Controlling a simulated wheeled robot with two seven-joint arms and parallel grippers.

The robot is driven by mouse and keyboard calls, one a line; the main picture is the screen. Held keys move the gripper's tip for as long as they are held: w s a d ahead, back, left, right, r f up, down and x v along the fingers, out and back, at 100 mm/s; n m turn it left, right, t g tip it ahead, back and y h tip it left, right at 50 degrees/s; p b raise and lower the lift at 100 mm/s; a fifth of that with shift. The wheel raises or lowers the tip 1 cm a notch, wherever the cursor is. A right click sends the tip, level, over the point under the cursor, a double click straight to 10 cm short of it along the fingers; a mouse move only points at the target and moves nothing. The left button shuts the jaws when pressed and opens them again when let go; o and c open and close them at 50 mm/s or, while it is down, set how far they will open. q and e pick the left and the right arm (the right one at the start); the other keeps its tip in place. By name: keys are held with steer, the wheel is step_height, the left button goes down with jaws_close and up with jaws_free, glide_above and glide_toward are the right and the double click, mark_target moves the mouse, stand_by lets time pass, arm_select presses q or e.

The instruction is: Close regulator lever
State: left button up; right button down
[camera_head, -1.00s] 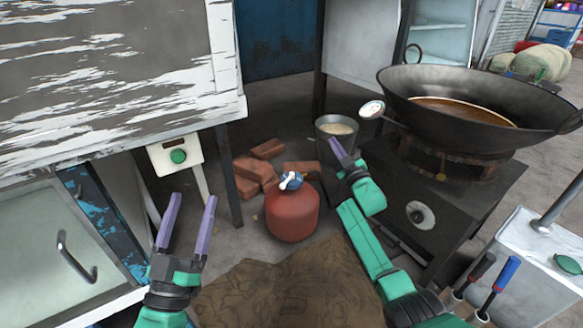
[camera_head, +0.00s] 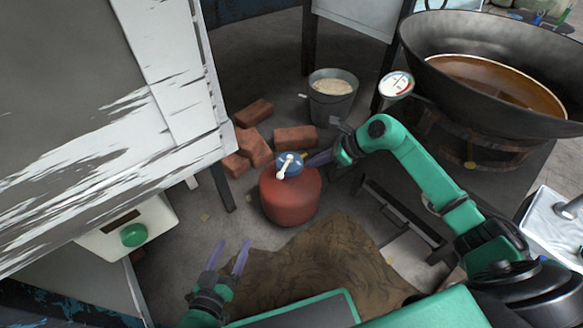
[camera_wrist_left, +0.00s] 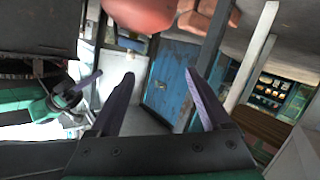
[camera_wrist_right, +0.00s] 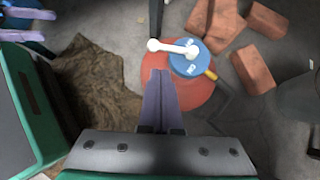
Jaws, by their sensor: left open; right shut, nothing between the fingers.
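A red gas cylinder (camera_head: 291,196) stands on the floor with a blue regulator (camera_head: 286,166) on top. The regulator's white lever (camera_head: 284,168) shows in the head view and, larger, in the right wrist view (camera_wrist_right: 172,47). My right gripper (camera_head: 313,160) is shut and empty, its fingertips just to the right of the regulator. In the right wrist view its fingertips (camera_wrist_right: 159,72) are just below the lever and regulator; I cannot tell whether they touch. My left gripper (camera_head: 230,246) is open and empty, low in front and left of the cylinder.
Several bricks (camera_head: 254,113) lie behind the cylinder. A metal bucket (camera_head: 332,106) stands behind right, beside the stove with a large wok (camera_head: 498,75). A brown sack (camera_head: 320,262) lies in front. A cabinet (camera_head: 110,110) with a green button (camera_head: 133,235) blocks the left.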

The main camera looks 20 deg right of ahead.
mark_target(283, 171)
arm_select(q)
steer(key=w+r+t+h+b, duration=0.1)
steer(key=w+r+t, duration=0.25)
steer(key=r, duration=0.55)
steer(key=w+r+t+b, duration=0.1)
steer(key=w+r+t, duration=0.3)
steer(key=r, duration=0.5)
arm_select(e)
steer(key=x, duration=0.2)
steer(key=b+x, duration=0.1)
steer(key=x, duration=0.5)
steer(key=shift+w+a+r, duration=0.3)
steer(key=shift+w, duration=0.05)
steer(key=shift+a, duration=0.1)
arm_select(q)
steer(key=a+r+m+t+h, duration=0.1)
steer(key=a+r+t, duration=0.1)
steer(key=r, duration=0.7)
steer(key=a+r+m+t+h, duration=0.1)
steer(key=r+t, duration=0.1)
steer(key=r, duration=0.8)
steer(key=shift+s+a+m+h, duration=0.25)
steer(key=shift+a+m+h, duration=0.05)
steer(key=shift+a+h, duration=0.1)
steer(key=shift+w+f, duration=0.15)
steer(key=shift+f, duration=0.05)
